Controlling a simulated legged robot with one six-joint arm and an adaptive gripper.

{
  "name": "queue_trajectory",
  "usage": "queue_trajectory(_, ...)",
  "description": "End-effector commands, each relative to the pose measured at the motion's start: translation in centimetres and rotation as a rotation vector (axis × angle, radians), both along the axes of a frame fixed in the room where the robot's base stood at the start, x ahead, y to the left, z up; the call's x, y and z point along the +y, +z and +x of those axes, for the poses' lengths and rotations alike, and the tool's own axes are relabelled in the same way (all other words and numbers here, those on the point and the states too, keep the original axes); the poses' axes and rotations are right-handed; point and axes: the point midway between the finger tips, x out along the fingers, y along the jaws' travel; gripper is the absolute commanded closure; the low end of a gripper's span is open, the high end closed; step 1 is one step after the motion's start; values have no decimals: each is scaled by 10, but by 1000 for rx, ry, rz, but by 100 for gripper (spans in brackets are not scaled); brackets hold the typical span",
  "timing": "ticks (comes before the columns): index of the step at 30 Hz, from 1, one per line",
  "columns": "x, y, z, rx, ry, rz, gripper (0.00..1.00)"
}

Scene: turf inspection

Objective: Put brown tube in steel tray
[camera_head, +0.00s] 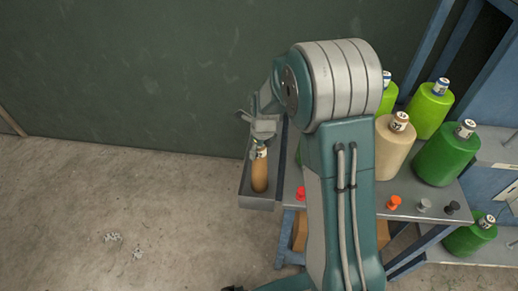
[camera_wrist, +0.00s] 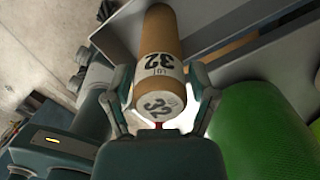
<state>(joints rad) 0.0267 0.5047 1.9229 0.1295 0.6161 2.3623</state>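The brown tube (camera_head: 260,174) has a white label band and cap marked 32. The steel tray (camera_wrist: 235,62) lies behind the tube there.
Green bottles (camera_head: 445,155) and a beige bottle (camera_head: 392,150) stand on the table to the right of my arm. Red (camera_head: 301,193), orange (camera_head: 394,202), grey and black knobs sit along the table front. Open floor lies left of the tray. A dark wall stands behind.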

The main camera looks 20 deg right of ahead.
Motion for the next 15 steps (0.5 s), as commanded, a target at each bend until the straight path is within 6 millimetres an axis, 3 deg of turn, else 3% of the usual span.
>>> queue_trajectory(15,0,7,0,-3,0,0,5)
